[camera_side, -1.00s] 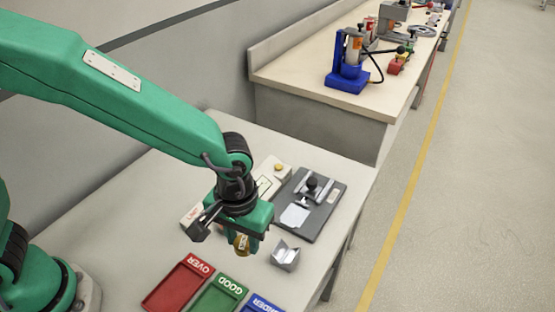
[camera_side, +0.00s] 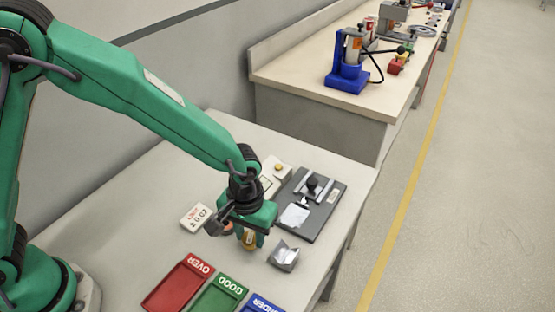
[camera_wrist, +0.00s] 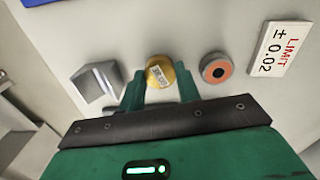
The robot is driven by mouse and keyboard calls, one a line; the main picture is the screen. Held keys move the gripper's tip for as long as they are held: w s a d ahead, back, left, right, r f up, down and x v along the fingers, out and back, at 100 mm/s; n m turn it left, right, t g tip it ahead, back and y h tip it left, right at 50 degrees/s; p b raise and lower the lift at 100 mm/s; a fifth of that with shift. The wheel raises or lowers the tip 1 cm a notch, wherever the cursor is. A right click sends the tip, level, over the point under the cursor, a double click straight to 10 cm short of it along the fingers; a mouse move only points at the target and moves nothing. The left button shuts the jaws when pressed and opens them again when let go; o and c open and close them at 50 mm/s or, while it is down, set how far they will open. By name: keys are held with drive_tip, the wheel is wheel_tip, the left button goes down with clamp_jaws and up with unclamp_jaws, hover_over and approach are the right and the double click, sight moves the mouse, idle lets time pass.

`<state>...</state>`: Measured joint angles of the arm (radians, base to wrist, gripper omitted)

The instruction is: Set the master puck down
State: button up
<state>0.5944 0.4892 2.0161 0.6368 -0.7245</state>
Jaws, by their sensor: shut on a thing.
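The master puck is a gold, brass-like disc with a small printed label, in the wrist view (camera_wrist: 160,74). It also shows under my gripper in the side view (camera_side: 249,239). My gripper (camera_wrist: 160,90) is shut on it, with one green finger on each side; it shows in the side view too (camera_side: 251,242). The puck is at or close to the table top; I cannot tell whether it touches. A silver V-shaped block (camera_side: 284,256) stands apart from it, to its right in the side view.
A grey puck with an orange ring (camera_wrist: 217,68) sits close beside the gripper. A white limit card (camera_wrist: 279,47) lies beyond it. Red (camera_side: 178,284), green (camera_side: 219,294) and blue (camera_side: 259,304) trays lie in front. A dark plate with a fixture (camera_side: 315,212) lies behind.

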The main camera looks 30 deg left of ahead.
sight(250, 238)
drive_tip(key=shift+f, duration=0.4)
drive_tip(key=shift+f, duration=0.15)
drive_tip(key=o, duration=1.1)
wheel_tip(250, 238, up, 12)
drive_tip(key=shift+r, duration=0.15)
idle(0.4)
